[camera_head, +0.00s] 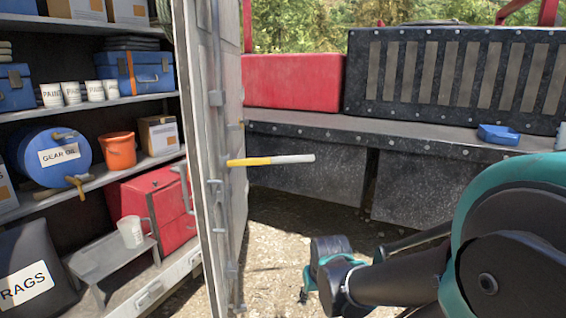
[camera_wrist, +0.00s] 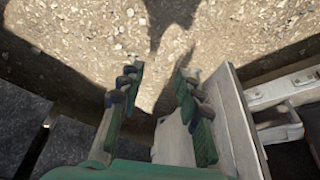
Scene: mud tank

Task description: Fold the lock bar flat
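The lock bar cannot be made out in the wrist view.
Left of the door, cabinet shelves hold a blue gear oil drum (camera_head: 57,157), an orange bucket (camera_head: 118,150) and a red box (camera_head: 165,205). A dark bench (camera_head: 440,135) with a blue tray (camera_head: 500,134) stands behind. Gravel ground (camera_head: 275,240) lies open between door and bench.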

